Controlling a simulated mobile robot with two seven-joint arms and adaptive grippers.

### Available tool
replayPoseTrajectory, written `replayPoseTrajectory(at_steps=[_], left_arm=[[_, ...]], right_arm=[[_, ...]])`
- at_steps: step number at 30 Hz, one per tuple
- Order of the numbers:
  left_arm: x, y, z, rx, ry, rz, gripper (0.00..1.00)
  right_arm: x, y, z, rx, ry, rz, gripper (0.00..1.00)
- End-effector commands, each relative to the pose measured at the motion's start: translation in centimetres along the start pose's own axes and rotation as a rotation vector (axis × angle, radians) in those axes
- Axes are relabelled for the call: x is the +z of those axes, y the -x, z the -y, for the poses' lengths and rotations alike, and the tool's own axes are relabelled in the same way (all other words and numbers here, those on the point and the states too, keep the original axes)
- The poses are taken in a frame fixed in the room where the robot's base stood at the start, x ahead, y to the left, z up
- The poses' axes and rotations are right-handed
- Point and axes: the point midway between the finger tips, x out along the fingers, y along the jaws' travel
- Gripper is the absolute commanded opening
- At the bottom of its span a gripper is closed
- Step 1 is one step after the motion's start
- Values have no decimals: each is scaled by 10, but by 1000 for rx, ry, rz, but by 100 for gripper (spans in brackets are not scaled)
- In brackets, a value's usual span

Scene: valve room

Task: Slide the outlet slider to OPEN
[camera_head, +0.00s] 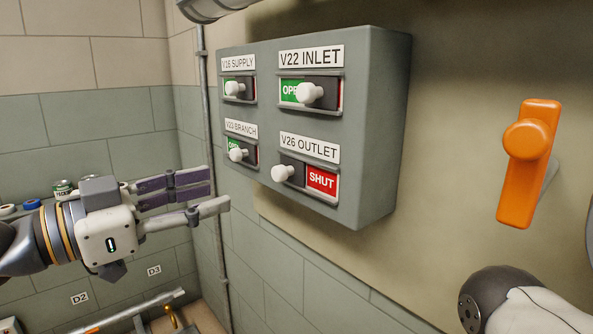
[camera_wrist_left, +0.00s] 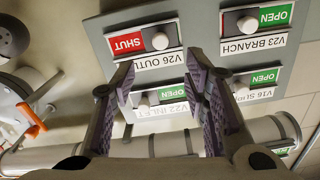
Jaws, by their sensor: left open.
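The V26 OUTLET slider (camera_head: 292,170) is at the lower right of a grey wall panel (camera_head: 378,130). Its white knob (camera_head: 281,173) is at the left end of the slot, and the red SHUT label (camera_head: 321,182) shows to its right. In the left wrist view, which is upside down, the outlet knob (camera_wrist_left: 160,41) is beyond the fingers, with SHUT beside it. My left gripper (camera_head: 218,190) is open and empty, left of the panel and apart from the knob. Its fingers (camera_wrist_left: 160,80) also show in the wrist view. My right gripper is out of view.
V22 INLET (camera_head: 315,91), V16 SUPPLY (camera_head: 238,89) and V23 BRANCH (camera_head: 241,150) sliders share the panel, with green showing and knobs sticking out. An orange handle (camera_head: 528,165) is on the wall to the right. A vertical pipe (camera_head: 207,110) runs left of the panel.

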Motion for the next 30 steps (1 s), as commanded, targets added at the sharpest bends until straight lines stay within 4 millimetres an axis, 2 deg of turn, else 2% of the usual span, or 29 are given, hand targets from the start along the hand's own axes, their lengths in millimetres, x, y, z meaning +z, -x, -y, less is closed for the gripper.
replayPoseTrajectory(at_steps=[2, 9, 15, 19, 26, 27, 30], left_arm=[[1, -9, 0, 2, -1, 2, 41], [3, -68, -2, 5, 1, 4, 41], [2, -107, -1, 2, 1, 2, 41], [1, -118, -1, 2, 2, 1, 41], [0, -120, -1, 1, 1, 0, 41], [0, -120, -1, 1, 1, 0, 39], [0, -120, -1, 1, 1, 0, 16]], right_arm=[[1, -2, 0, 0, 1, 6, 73], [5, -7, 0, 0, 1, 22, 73], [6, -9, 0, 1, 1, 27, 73], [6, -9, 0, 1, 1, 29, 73], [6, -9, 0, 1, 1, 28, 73], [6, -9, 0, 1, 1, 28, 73], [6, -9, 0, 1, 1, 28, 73]])
